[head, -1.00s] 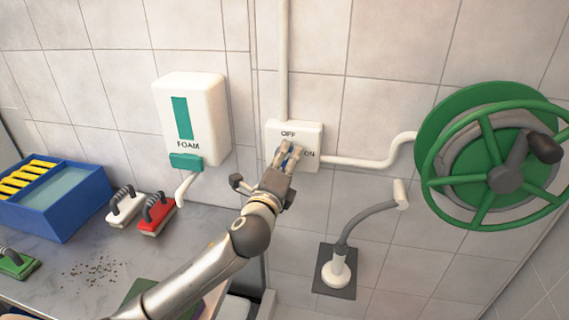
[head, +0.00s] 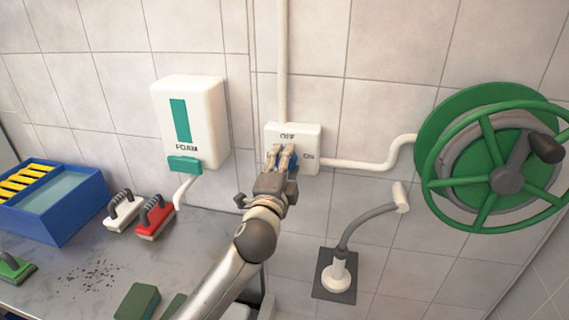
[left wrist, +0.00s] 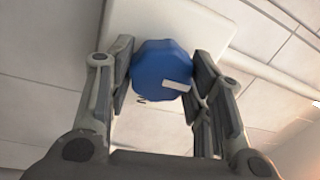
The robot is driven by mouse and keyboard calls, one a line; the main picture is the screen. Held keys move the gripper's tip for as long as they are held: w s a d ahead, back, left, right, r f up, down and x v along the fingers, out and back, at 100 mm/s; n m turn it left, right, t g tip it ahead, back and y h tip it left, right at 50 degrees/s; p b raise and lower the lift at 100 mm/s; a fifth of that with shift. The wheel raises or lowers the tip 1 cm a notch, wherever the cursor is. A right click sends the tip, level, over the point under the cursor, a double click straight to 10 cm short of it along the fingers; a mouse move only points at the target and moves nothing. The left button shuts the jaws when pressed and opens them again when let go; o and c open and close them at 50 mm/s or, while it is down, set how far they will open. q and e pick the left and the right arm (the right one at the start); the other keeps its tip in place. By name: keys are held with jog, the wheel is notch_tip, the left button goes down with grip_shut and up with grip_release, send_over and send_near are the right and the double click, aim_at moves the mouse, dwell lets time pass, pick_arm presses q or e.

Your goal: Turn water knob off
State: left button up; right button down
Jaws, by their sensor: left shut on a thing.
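The white water box (head: 310,137) is on the tiled wall, with OFF at its top and ON at its right side. Its blue knob (head: 293,161) is mostly hidden behind my left gripper (head: 280,156) in the head view. In the left wrist view the blue knob (left wrist: 160,62) sits between the two fingers of my left gripper (left wrist: 162,85), which is shut on it. A white mark (left wrist: 177,85) shows on the knob, toward the right finger. My right gripper is not in view.
A foam dispenser (head: 207,105) hangs left of the box. A green hose reel (head: 490,170) and a spray nozzle on a holder (head: 340,272) are to the right. Below left, the counter (head: 60,290) holds a blue tub (head: 70,200) and a red brush (head: 155,220).

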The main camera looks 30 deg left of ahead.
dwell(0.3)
pick_arm(q)
jog(key=o, duration=1)
jog(key=v, duration=1.2)
